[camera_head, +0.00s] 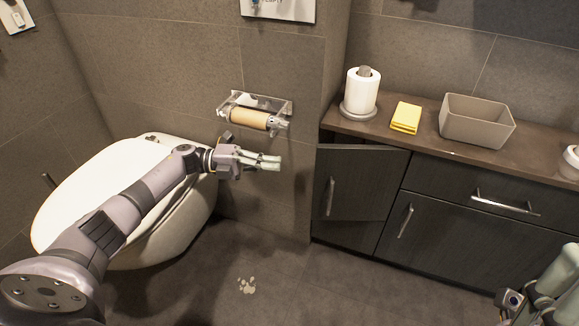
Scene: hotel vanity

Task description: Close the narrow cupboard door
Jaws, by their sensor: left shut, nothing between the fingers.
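The narrow cupboard door (365,184) is dark wood with an upright metal handle (330,196) near its left edge. It stands ajar, its left edge swung out from the vanity front, with a dark gap above its top edge. My left gripper (279,162) is shut and empty. It is in front of the tiled wall, just left of the door's free edge, and appears apart from it. Part of my right arm's end (545,293) shows at the bottom right corner; its fingers cannot be made out clearly.
The vanity counter (434,148) holds a paper roll on a stand (362,92), a yellow cloth (406,117) and a beige bin (476,121). A toilet (95,195) is at left, under my left arm. A paper holder (250,117) is above the gripper. The floor before the door is clear.

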